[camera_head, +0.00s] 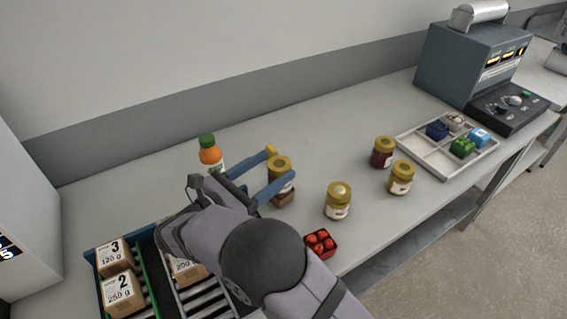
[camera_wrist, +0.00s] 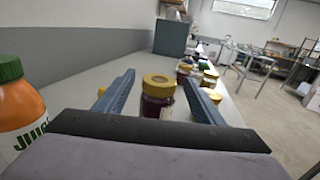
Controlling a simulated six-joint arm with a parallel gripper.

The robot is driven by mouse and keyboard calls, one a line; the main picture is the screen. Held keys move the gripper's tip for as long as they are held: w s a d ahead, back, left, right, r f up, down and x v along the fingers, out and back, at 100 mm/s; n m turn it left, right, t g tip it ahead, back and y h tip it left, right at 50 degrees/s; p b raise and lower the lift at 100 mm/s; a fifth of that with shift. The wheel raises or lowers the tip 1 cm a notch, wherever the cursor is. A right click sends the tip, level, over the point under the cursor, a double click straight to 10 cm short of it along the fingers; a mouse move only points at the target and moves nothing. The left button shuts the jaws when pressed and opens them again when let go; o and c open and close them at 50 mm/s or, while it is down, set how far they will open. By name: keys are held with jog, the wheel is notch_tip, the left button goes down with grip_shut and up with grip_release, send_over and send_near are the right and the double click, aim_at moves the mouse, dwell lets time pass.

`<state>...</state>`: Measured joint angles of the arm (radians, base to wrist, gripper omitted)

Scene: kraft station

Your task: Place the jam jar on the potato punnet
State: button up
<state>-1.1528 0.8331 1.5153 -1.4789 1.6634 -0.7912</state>
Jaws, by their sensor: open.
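A jam jar (camera_head: 279,176) with dark red contents and a yellow lid stands upright between the fingers of my gripper (camera_head: 281,163). In the wrist view the jar (camera_wrist: 158,98) is centred between the two blue fingers, with a gap on each side. My gripper is open and not clamped on the jar.
An orange juice bottle (camera_head: 210,155) stands close left of the gripper. To the right are a dark jar (camera_head: 383,152), two pale jars (camera_head: 338,201) and (camera_head: 401,178), and a divided tray (camera_head: 415,147). A red tomato punnet (camera_head: 320,244) sits near the front edge. Boxes (camera_head: 120,290) lie left.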

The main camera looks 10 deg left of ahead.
jog(key=shift+b+v, duration=0.4)
jog(key=shift+v, duration=2.1)
jog(key=w+d+m+g+p, duration=0.1)
jog(key=d+m+g, duration=0.1)
jog(key=d, duration=0.4)
jog(key=w+d+m+g+p, duration=0.1)
jog(key=w+d+m+g, duration=0.1)
jog(key=d, duration=0.4)
jog(key=w+d+r+m+g+h+p, duration=0.1)
jog(key=w+d+m+g, duration=0.1)
jog(key=d, duration=0.5)
jog(key=shift+w+d+m+g+p, duration=0.1)
jog(key=shift+w+m+g+p, duration=0.15)
jog(key=shift+m+g, duration=0.45)
jog(key=s+d+f+m+g+y+p, duration=0.2)
jog(key=s+d+m+g+y+p, duration=0.15)
jog(key=s+d+m, duration=0.45)
jog(key=s+d+f+m+g+y+p, duration=0.2)
jog(key=s+d+m+g+y, duration=0.3)
jog(key=d+m, duration=0.45)
jog(key=s+a+f+m+y+b, duration=0.1)
jog(key=s+a+f+m, duration=0.2)
jog(key=s, duration=0.4)
jog(key=shift+s+f+m+y, duration=0.15)
jog(key=shift+f+m+y, duration=0.2)
jog(key=shift+f+m, duration=0.6)
